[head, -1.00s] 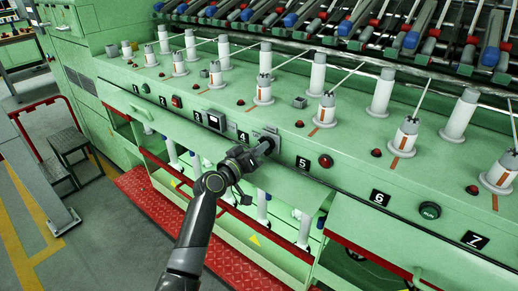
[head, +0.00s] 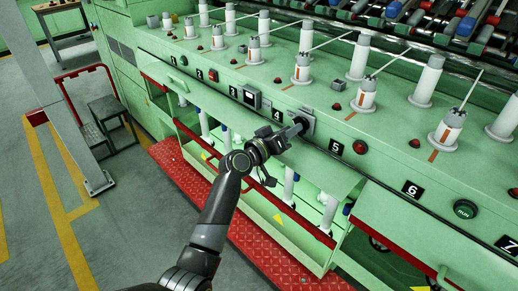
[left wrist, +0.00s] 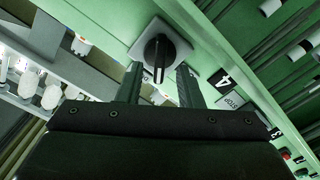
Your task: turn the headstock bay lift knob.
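The headstock bay lift knob is a black rotary knob (left wrist: 158,52) on a square grey plate, on the green front panel beside the number 4 label. In the head view the grey plate (head: 309,115) shows, with the knob largely hidden by my left gripper (head: 293,130). My left gripper is open in front of the panel. In the left wrist view its two fingers (left wrist: 158,72) stand apart, one on each side of the knob, with small gaps visible. The knob's white pointer line runs roughly in line with the fingers. My right gripper is not in view.
The green machine has a row of white spindles along its top ledge. A red button (head: 360,147) and a green RUN button (head: 465,209) sit right of the knob. A red step (head: 200,190) lies below. Open floor is at left, with a grey post (head: 50,95).

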